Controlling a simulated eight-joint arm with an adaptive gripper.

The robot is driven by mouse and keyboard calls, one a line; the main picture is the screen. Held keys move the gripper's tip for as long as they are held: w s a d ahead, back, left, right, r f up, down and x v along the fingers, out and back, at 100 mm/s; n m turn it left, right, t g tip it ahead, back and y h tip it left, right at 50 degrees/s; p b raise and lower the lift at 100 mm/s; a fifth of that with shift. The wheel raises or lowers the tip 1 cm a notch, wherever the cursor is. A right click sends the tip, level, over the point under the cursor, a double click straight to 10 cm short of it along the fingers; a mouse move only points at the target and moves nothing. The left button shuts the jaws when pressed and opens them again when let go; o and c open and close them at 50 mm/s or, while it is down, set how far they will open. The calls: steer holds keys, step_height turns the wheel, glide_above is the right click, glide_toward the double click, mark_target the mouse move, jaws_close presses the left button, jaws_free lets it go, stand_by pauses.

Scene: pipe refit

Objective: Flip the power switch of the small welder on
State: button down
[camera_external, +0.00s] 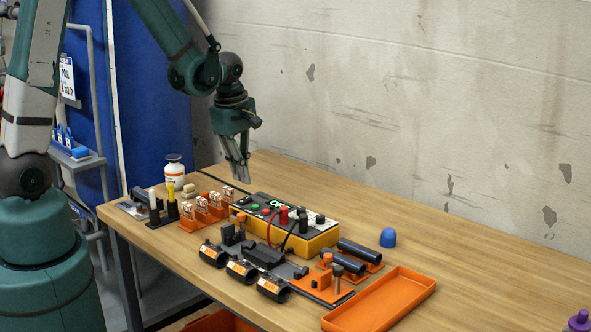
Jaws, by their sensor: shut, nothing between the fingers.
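The small welder (320,240) is a yellow box with a dark top panel, standing near the middle of the table. Its top carries a small green display, a green button, a red button, red and black terminals with leads, and dark knobs. A small dark part at the panel's left end may be the power switch; its position is too small to tell.
Several black pipe fittings (242,270) and an orange clamp fixture (318,284) lie in front of the welder. Left are an orange rack (190,224) and a white bottle (174,170). An orange tray (427,284) and blue cap (388,238) are right. The table's right side is mostly clear.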

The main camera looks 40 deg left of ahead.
mark_target(247, 198)
steer(key=shift+w+f+b, duration=0.2)
steer(key=shift+f, duration=1.1)
steer(key=shift+w+f+b, duration=0.15)
steer(key=shift+f, duration=1.1)
steer(key=shift+w+f+g+b, duration=0.25)
steer(key=shift+f+g+b, duration=0.35)
steer(key=shift+b, duration=0.2)
steer(key=shift+w+r+b, duration=0.1)
steer(key=shift+b, duration=0.3)
steer(key=shift+w, duration=0.1)
steer(key=shift+s, duration=0.2)
